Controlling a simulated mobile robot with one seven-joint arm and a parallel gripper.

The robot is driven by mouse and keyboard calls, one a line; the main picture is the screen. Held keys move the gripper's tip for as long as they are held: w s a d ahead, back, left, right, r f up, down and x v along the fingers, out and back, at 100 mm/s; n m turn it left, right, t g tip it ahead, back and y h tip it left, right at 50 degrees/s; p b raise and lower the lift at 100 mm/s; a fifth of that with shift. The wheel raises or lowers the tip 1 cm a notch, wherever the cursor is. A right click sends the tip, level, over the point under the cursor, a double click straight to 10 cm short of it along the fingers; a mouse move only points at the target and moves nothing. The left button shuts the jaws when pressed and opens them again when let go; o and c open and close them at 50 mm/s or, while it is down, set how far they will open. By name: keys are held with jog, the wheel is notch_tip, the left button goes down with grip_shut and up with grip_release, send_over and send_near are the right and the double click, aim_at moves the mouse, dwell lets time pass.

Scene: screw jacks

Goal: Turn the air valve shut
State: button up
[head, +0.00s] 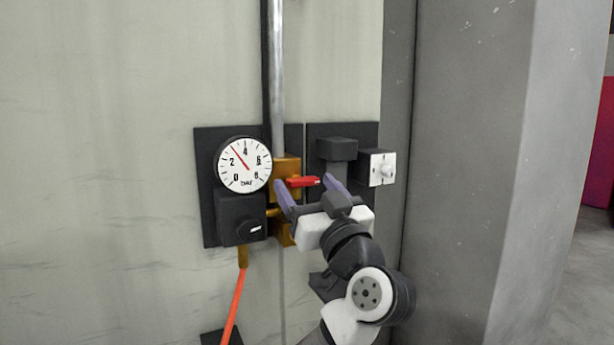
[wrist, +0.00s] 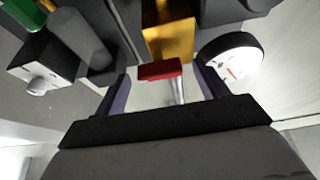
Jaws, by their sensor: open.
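The air valve has a red lever handle (head: 303,181) on a brass body (head: 287,165). In the head view the handle points to the right, out from the body. My gripper (head: 308,184) is open, with its two purple fingers on either side of the handle. In the wrist view the red handle (wrist: 160,70) lies between the two fingers, with a gap on each side, and the brass body (wrist: 169,40) is behind it. I cannot tell whether a finger touches the handle.
A round gauge (head: 244,164) sits left of the valve, its needle a little below 4 bar. Below it is a dark block (head: 240,218) with an orange hose (head: 234,303). A white switch box (head: 381,169) is to the right. A grey pillar (head: 460,170) stands farther right.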

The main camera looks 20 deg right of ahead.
jog(key=shift+w+a+r, duration=0.1)
jog(key=shift+w+r, duration=0.05)
jog(key=shift+w, duration=0.3)
jog(key=shift+c, duration=0.2)
jog(key=c, duration=0.9)
jog(key=shift+c, duration=0.2)
